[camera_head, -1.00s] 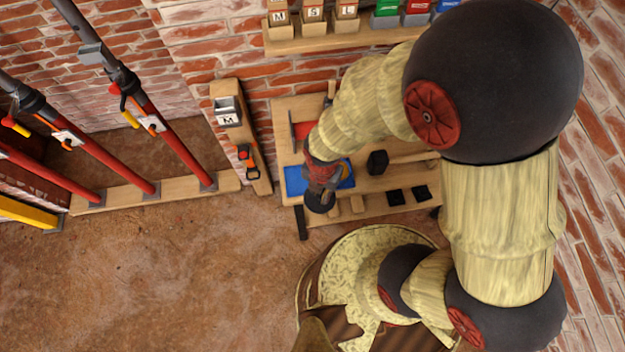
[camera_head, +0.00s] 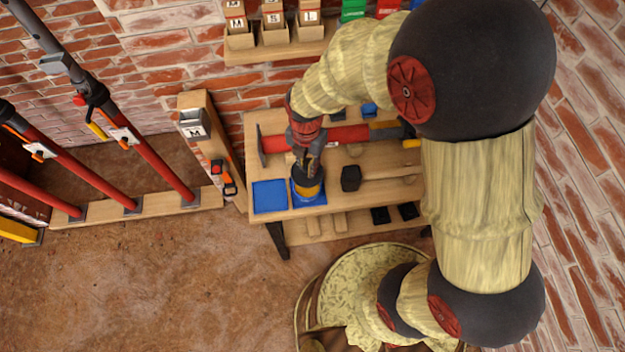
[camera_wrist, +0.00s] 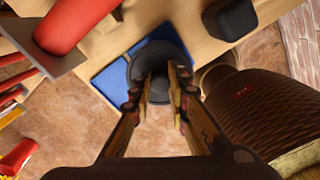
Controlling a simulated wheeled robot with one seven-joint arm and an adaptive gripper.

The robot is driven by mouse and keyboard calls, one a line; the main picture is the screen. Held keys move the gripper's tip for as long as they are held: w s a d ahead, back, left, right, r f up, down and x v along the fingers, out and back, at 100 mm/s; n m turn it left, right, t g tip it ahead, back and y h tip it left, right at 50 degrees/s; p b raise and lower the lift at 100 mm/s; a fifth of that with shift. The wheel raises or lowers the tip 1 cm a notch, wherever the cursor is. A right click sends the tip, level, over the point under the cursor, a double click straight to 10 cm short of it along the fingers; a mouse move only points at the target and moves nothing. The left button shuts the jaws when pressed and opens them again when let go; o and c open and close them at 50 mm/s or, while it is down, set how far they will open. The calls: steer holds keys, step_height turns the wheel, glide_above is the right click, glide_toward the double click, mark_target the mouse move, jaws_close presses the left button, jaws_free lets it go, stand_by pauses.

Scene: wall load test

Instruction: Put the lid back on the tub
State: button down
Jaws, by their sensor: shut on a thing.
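The dark round lid (camera_wrist: 158,57) is in my gripper (camera_wrist: 164,82), whose fingers are shut on its central knob. In the head view my gripper (camera_head: 305,166) points down, and the dark lid (camera_head: 307,179) is over the tub (camera_head: 310,191). The tub shows as a yellow-orange band under the lid. It stands on the right blue mat (camera_head: 314,204) near the bench's front edge. The lid hides the tub's opening. I cannot tell whether the lid is fully seated or slightly above the rim.
The left blue mat (camera_head: 269,196) is bare. A black block (camera_head: 350,178) stands right of the tub. A red cylinder (camera_head: 345,134) lies behind on the wooden bench (camera_head: 390,170). Red props (camera_head: 165,165) stand at the left by the brick wall.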

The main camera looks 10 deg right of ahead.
steer(key=shift+s+f, duration=0.15)
steer(key=shift+s, duration=0.1)
steer(key=shift+a+f, duration=0.15)
steer(key=shift+a, duration=0.05)
steer(key=shift+d+f+b, duration=0.15)
steer(key=shift+f+b, duration=0.4)
steer(key=shift+b, duration=0.1)
steer(key=shift+f+b, duration=1.6)
steer(key=shift+f, duration=0.85)
steer(key=shift+f, duration=0.1)
stand_by(0.3)
steer(key=c, duration=1.7)
jaws_free()
steer(key=shift+o, duration=0.4)
steer(key=o, duration=0.4)
